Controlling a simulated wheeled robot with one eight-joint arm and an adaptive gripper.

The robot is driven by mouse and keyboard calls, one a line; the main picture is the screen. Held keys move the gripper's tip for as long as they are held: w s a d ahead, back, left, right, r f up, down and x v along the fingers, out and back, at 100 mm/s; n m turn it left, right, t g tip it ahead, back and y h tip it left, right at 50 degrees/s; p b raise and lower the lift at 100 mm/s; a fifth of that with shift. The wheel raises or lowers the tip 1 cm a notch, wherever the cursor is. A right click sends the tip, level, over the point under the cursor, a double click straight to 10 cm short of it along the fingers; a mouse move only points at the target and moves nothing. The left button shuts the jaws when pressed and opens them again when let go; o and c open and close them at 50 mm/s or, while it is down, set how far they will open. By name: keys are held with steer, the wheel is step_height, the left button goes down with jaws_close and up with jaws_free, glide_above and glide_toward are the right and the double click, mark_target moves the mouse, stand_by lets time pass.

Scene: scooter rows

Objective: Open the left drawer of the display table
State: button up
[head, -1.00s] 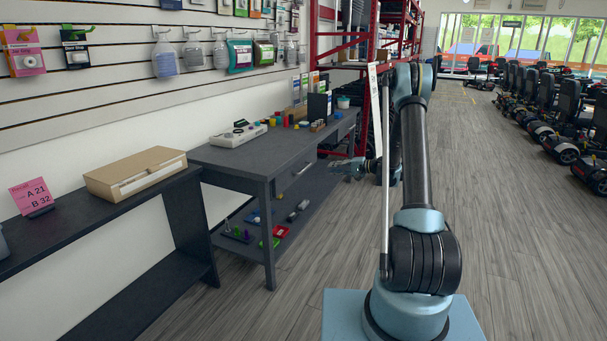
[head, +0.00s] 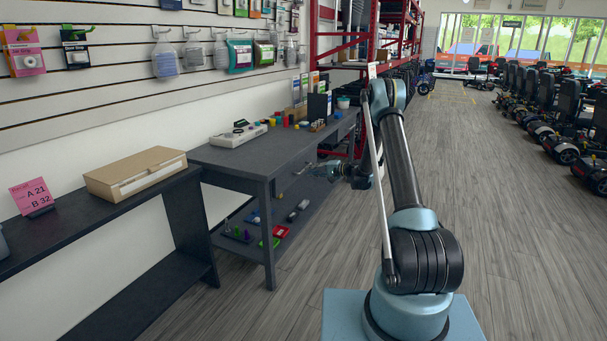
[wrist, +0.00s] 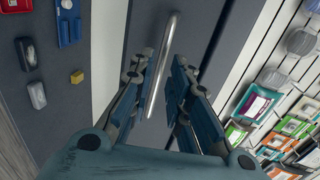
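The display table (head: 222,155) is dark grey and stands against the wall in the head view, with drawer fronts below its top. The left drawer (head: 285,183) looks closed. Its silver bar handle (wrist: 167,45) shows in the wrist view, running between the two fingers. My gripper (head: 326,171) is in front of the drawer in the head view; it also shows in the wrist view (wrist: 158,72). It is open, with the handle between or just beyond its fingertips. I cannot tell whether either finger touches the handle.
A device (head: 239,134) and small coloured items stand on the table top. Small trays and parts lie on the lower shelf (head: 284,227). A low dark bench (head: 70,225) with a cardboard box (head: 135,173) is at left. The floor (head: 510,240) to the right is clear.

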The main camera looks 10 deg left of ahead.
mark_target(303, 170)
steer(key=shift+x, duration=2.5)
steer(key=shift+r, duration=0.1)
steer(key=shift+c, duration=0.2)
jaws_close()
